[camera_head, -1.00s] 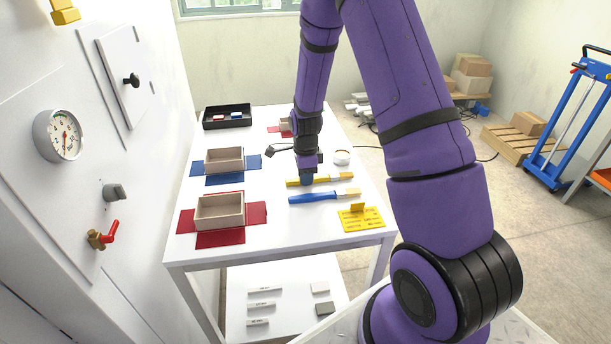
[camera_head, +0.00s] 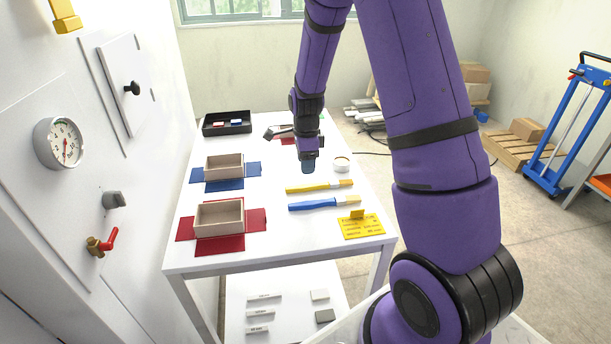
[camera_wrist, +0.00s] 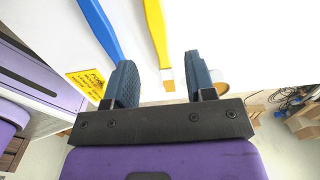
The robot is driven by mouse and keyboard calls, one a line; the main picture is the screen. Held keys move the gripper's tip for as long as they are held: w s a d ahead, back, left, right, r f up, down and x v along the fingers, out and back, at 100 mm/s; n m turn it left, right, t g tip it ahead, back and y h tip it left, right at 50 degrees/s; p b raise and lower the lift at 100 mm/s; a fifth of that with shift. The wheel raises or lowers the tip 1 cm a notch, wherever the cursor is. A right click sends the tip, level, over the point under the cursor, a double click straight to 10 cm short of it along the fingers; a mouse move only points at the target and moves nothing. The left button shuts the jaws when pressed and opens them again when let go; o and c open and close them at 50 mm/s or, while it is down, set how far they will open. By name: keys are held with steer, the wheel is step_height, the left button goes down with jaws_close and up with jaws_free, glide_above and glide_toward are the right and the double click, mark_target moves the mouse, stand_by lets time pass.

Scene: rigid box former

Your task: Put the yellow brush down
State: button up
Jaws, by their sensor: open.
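The yellow brush (camera_head: 318,187) lies flat on the white table, behind the blue brush (camera_head: 322,204) and roughly parallel to it. My gripper (camera_head: 308,167) is above the table, a little behind the yellow brush and apart from it. In the wrist view my gripper (camera_wrist: 158,82) is open, with a gap between its two dark blue fingers and nothing gripped. The yellow brush (camera_wrist: 157,35) shows beyond the fingertips, its bristle end toward the gap. The blue brush (camera_wrist: 98,25) lies to its left.
On the white table (camera_head: 280,240) stand a box on red flaps (camera_head: 220,213), a box on blue flaps (camera_head: 224,166), a black tray (camera_head: 227,123), a round tub (camera_head: 341,163) and a yellow card (camera_head: 361,226). A white panel with a gauge (camera_head: 59,142) stands at left.

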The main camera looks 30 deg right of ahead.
steer(key=s+a+r+n+t, duration=0.1)
steer(key=s+a+r+n, duration=0.1)
steer(key=s+r+n, duration=0.35)
steer(key=s+a+r+n+t, duration=0.1)
steer(key=s+a+r+n, duration=0.1)
steer(key=r, duration=0.7)
steer(key=s+a+r+n+t, duration=0.1)
steer(key=s+a+r+n, duration=0.2)
steer(key=r, duration=0.5)
steer(key=s+a+r+n+t, duration=0.1)
steer(key=s+r+n, duration=0.2)
steer(key=s+n, duration=0.3)
steer(key=s+a+r+n+t, duration=0.1)
steer(key=s+n, duration=0.5)
steer(key=s, duration=0.6)
step_height(320, 180, up, 3)
steer(key=shift+s+a+f, duration=0.1)
steer(key=shift+s+a, duration=0.2)
steer(key=shift+a, duration=0.15)
